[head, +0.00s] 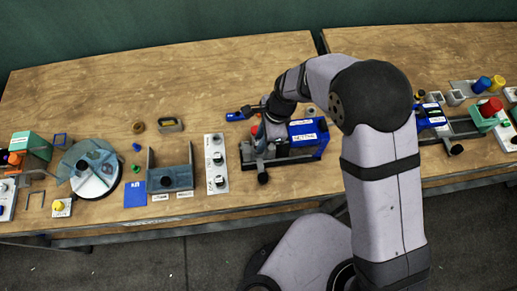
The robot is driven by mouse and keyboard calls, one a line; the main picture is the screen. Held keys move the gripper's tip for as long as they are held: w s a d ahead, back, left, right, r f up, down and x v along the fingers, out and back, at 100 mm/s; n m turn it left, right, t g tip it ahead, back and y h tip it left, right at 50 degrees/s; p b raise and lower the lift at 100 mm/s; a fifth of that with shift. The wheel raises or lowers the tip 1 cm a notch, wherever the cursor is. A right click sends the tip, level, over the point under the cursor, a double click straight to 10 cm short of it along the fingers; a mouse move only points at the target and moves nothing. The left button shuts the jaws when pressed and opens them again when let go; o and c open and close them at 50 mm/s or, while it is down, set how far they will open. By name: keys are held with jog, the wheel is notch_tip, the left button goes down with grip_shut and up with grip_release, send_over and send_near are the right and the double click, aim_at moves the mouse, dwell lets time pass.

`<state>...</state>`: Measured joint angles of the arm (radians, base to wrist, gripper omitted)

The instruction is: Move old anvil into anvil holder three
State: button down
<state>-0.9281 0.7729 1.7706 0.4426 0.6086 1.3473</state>
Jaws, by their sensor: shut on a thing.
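My gripper (252,111) is at the middle of the bench, above the back left of a press with a blue body (307,134). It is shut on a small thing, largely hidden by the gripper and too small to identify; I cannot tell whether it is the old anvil. A blue piece with a dark end (237,116) shows just left of the gripper. A white strip (217,195) with several dark round fittings lies left of the press. Its labels are too small to read, so I cannot pick out anvil holder three.
A grey U-shaped fixture (171,178), a round turntable (92,187) and a green-topped device (32,143) stand to the left. A brown ring (137,127) lies behind the fixture. Another press (488,112) stands right of my arm. The back left of the wooden bench (150,80) is clear.

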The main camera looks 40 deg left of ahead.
aim_at(257, 143)
jog(key=shift+r, duration=0.2)
jog(key=shift+r+p, duration=1.85)
jog(key=shift+p, duration=0.05)
jog(key=n, duration=0.3)
jog(key=shift+s+d+h, duration=0.3)
jog(key=shift+s+d, duration=0.05)
jog(key=w+d+r+n, duration=0.2)
jog(key=w+d, duration=0.3)
jog(key=d, duration=0.7)
jog(key=w+d+r+n+h, duration=0.1)
jog(key=w+d, duration=0.4)
jog(key=d, duration=0.8)
jog(key=w+d+r+n, duration=0.3)
jog(key=w+d+r, duration=0.1)
jog(key=d, duration=0.9)
jog(key=shift+w+d+r+g, duration=0.2)
jog(key=shift+w+r+g, duration=0.2)
jog(key=shift+w, duration=0.5)
